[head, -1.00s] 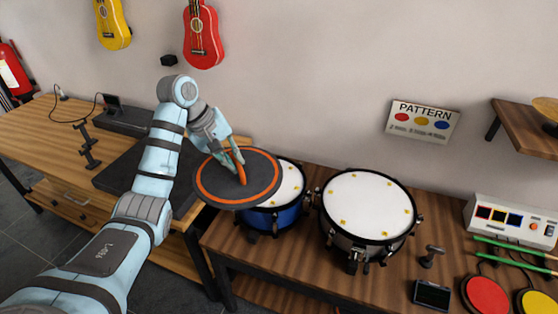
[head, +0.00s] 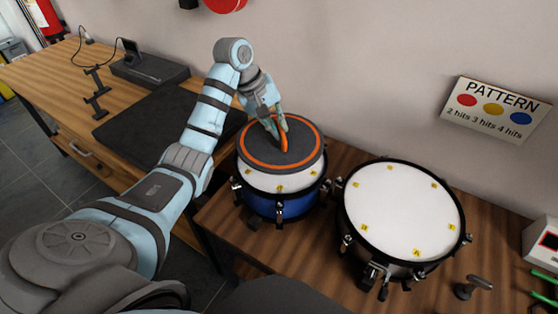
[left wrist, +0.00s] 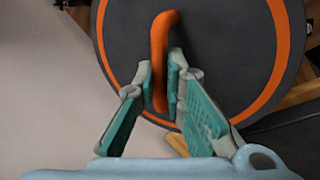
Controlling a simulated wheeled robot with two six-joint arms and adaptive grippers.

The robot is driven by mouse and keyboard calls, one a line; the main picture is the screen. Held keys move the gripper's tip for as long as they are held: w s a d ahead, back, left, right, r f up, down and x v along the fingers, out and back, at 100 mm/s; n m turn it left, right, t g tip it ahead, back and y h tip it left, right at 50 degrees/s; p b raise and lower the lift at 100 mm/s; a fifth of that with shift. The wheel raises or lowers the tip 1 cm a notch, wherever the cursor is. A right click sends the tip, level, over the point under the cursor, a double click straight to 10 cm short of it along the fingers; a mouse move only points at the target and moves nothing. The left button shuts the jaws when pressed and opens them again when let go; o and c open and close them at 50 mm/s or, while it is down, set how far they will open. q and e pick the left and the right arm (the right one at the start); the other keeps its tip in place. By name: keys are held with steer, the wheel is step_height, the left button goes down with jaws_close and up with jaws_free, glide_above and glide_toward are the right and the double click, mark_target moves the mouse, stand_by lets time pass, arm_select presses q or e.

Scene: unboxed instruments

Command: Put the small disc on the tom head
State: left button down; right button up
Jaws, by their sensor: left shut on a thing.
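The disc (head: 303,153) is dark grey with an orange ring and an orange handle (head: 283,137). My left gripper (head: 279,127) is shut on that handle. In the left wrist view the fingers (left wrist: 160,85) pinch the handle from both sides, with the disc (left wrist: 215,60) behind them. The disc is over the back part of the blue drum (head: 278,204) and hides much of its white head (head: 270,181). The front of that head shows; I cannot tell whether the disc touches it. My right gripper is not in view.
A larger drum with a white head (head: 403,210) stands close to the right of the blue drum on the wooden table (head: 230,228). A dark mat (head: 150,130) lies on the bench at left. A PATTERN sign (head: 494,110) is on the wall.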

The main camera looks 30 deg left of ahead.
mark_target(274, 139)
arm_select(q)
steer(key=f, duration=0.7)
steer(key=shift+w+f+b, duration=0.2)
steer(key=shift+w+b, duration=0.1)
steer(key=shift+b, duration=0.1)
steer(key=c, duration=1.7)
jaws_free()
steer(key=shift+w, duration=0.1)
steer(key=shift+o, duration=0.2)
steer(key=p+v, duration=0.2)
steer(key=v, duration=1)
